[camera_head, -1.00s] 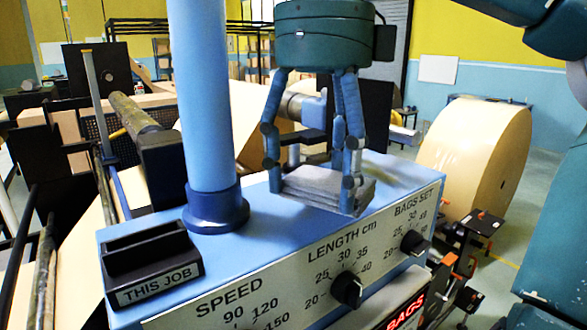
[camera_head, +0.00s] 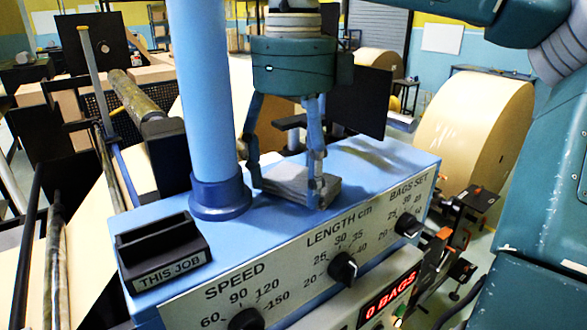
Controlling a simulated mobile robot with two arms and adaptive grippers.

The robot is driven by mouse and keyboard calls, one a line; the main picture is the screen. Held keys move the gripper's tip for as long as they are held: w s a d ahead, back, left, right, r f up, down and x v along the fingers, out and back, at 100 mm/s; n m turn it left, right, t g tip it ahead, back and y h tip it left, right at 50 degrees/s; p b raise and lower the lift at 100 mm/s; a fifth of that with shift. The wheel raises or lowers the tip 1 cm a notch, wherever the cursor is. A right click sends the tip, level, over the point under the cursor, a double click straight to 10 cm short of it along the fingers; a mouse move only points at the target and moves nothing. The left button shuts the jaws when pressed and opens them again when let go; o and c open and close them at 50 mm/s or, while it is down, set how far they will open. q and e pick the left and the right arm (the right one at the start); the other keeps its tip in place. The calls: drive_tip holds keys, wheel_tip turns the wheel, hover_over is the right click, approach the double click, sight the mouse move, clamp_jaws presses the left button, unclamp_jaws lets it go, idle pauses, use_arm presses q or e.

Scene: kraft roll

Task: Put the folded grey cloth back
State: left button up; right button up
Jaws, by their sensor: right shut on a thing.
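The folded grey cloth (camera_head: 296,184) is a flat layered stack at the top face of the blue console (camera_head: 375,165), just right of the blue post. My right gripper (camera_head: 285,179) points down from above, with its fingers shut on opposite sides of the cloth. The cloth lies level and very low over the console top, behind the LENGTH dial. I cannot tell whether it touches the surface. My left gripper is not in view.
A blue post (camera_head: 207,100) rises close to the left of my right gripper. A black THIS JOB holder (camera_head: 163,252) sits at the console's left end. Dials line the front panel. A big kraft roll (camera_head: 475,125) stands at right.

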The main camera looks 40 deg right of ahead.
sight(293, 179)
drive_tip(key=o, duration=0.7)
drive_tip(key=shift+a, duration=0.1)
drive_tip(key=shift+o, duration=0.2)
drive_tip(key=shift+r, duration=0.4)
wheel_tip(293, 179, up, 11)
drive_tip(key=shift+r, duration=0.15)
